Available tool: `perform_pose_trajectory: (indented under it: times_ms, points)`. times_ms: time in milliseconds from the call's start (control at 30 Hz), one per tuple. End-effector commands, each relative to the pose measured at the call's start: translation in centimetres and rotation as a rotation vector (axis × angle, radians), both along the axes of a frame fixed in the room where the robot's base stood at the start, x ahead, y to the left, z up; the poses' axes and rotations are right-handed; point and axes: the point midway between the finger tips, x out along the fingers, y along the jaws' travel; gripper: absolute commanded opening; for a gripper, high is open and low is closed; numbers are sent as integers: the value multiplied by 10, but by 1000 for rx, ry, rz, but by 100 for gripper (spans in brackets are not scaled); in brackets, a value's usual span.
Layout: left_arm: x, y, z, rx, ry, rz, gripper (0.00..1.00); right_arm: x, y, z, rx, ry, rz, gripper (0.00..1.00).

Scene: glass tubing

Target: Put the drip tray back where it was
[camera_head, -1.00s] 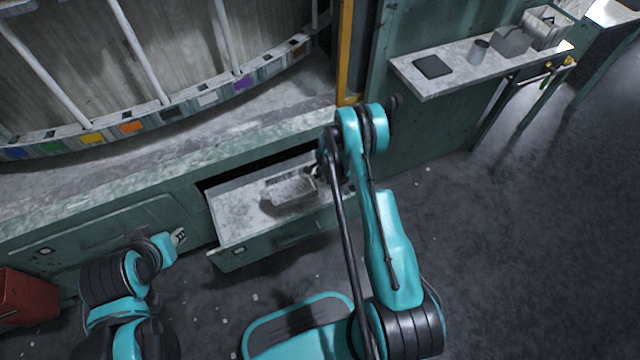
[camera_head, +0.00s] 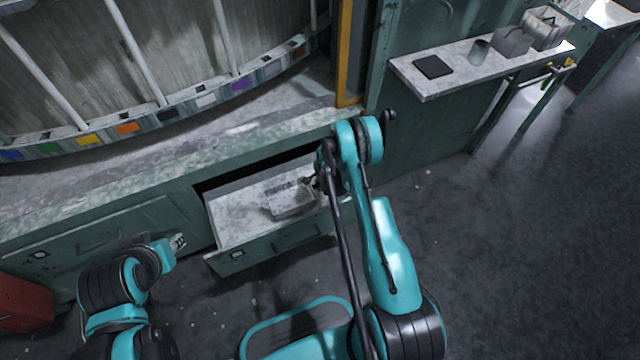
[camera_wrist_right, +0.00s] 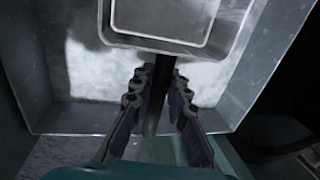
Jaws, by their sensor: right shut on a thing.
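The drip tray (camera_head: 291,203) is a shallow grey metal pan over the open drawer (camera_head: 233,222), near its right side. It also shows at the top of the right wrist view (camera_wrist_right: 165,22). My right gripper (camera_head: 312,183) is at the tray's right end. In the right wrist view its fingers (camera_wrist_right: 158,88) are closed around a thin dark handle of the tray. I cannot tell whether the tray touches the drawer floor. My left gripper (camera_head: 178,242) hangs in front of the cabinet, left of the drawer and away from the tray; its jaws are too small to read.
The drawer's walls surround the tray, with bare floor to its left. A wall shelf (camera_head: 445,82) at the upper right holds a dark flat pad (camera_head: 433,67), a grey cup (camera_head: 477,52) and boxes. A red box (camera_head: 22,303) stands at the lower left.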

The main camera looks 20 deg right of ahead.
Motion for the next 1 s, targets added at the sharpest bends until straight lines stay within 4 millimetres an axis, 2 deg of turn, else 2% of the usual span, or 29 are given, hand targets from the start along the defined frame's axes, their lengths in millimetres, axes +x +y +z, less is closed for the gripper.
perform_pose_trajectory:
  times_ms: [233, 267, 333, 633, 733, 867, 1000]
  points:
    - [0, 0, 0, 0, 0, 0, 32, 0, 0, -5, 1, -1, 0, 0]
    - [0, 0, 0, 0, 0, 0, 32, 0, 0, -5, 0, 0, 0, 17]
    - [0, 0, 0, 0, 0, 0, 32, 0, 0, -5, 0, 0, 0, 36]
    - [0, 0, 0, 0, 0, 0, 32, 0, 0, -4, 0, 0, 0, 36]
    - [0, 0, 0, 0, 0, 0, 32, 0, 0, 2, 0, 0, 0, 36]
    - [0, 0, 7, 0, 0, 0, 32, -3, -1, 24, 0, 0, 0, 36]
    - [0, 0, 21, 0, 0, 0, 32, -9, -2, 58, 0, 0, -1, 36]
